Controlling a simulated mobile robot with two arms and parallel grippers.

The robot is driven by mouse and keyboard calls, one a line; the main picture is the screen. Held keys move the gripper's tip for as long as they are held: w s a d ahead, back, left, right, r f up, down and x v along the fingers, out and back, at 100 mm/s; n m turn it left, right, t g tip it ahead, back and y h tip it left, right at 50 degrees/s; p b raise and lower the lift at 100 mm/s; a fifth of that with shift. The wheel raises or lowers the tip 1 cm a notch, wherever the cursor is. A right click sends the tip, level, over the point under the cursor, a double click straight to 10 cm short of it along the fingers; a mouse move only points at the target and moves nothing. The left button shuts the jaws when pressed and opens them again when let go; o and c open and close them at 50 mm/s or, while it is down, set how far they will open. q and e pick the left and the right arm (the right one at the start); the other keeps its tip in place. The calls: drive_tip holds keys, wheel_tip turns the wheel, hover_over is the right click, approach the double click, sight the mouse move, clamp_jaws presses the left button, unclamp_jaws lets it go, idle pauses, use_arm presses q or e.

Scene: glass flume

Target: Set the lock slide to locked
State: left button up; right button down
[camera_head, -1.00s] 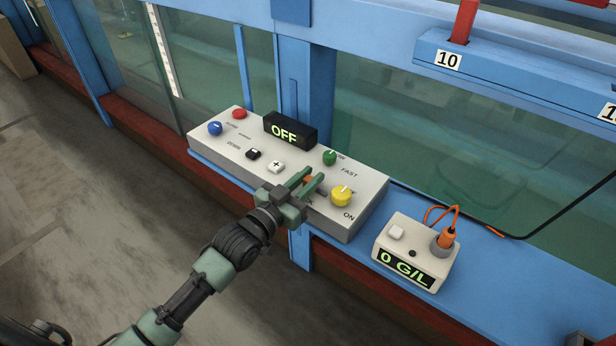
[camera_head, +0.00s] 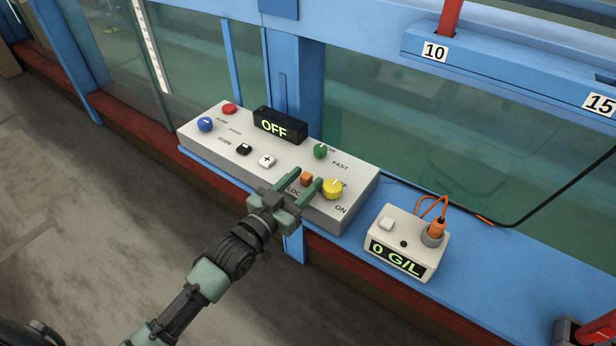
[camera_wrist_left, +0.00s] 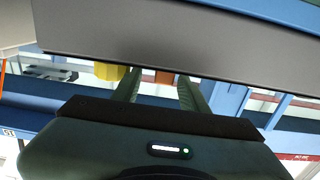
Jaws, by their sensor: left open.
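The lock slide is a small orange block (camera_head: 307,179) on the light control panel (camera_head: 215,150), left of the yellow knob (camera_head: 333,188). The lettering "LOC" shows just in front of it, the rest hidden by a finger. My left gripper (camera_head: 309,176) is open, with one finger to each side of the orange block as seen from the head. I cannot tell whether either finger touches it. In the left wrist view, the orange block (camera_wrist_left: 165,77) shows between the two fingers (camera_wrist_left: 158,90), partly hidden, with the yellow knob (camera_wrist_left: 110,72) beside it.
The panel also bears a green knob (camera_head: 320,151), blue knob (camera_head: 205,124), red button (camera_head: 229,109), black and white buttons, and an "OFF" display (camera_head: 280,125). A "0 G/L" meter (camera_head: 405,243) with an orange cable stands to the right. Glass and blue posts rise behind the panel.

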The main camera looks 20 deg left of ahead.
use_arm(q)
drive_tip(key=v, duration=0.5)
drive_tip(key=shift+s+b, duration=0.4)
